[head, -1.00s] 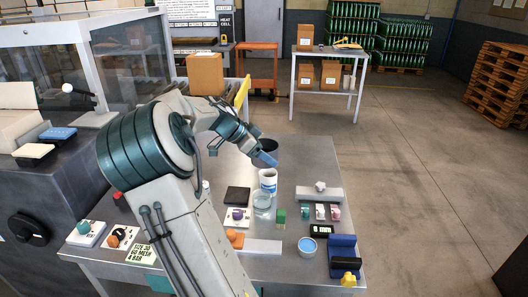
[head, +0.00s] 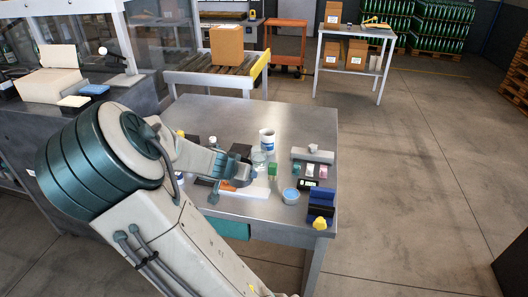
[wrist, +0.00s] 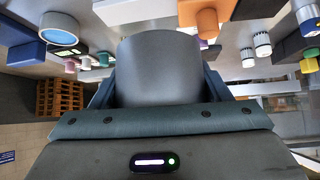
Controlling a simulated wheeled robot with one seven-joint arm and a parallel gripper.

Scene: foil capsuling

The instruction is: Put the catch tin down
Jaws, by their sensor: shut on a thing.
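The catch tin is a dark grey cylinder (wrist: 158,72). It fills the middle of the wrist view, between the blue-grey fingers of my gripper (wrist: 158,92), which is shut on it. In the head view the tin (head: 241,150) shows as a dark round shape at my gripper (head: 231,166), over the steel table (head: 213,112) and left of the glass jar. My gripper and arm hide part of the tin and the table under it. I cannot tell whether its base touches the table.
A white cup (head: 267,139), a glass jar (head: 259,160) and a green block (head: 272,169) stand close right of the tin. A blue-topped tub (head: 291,195) and a dark blue stand (head: 321,204) are nearer the right edge. The table's far part is clear.

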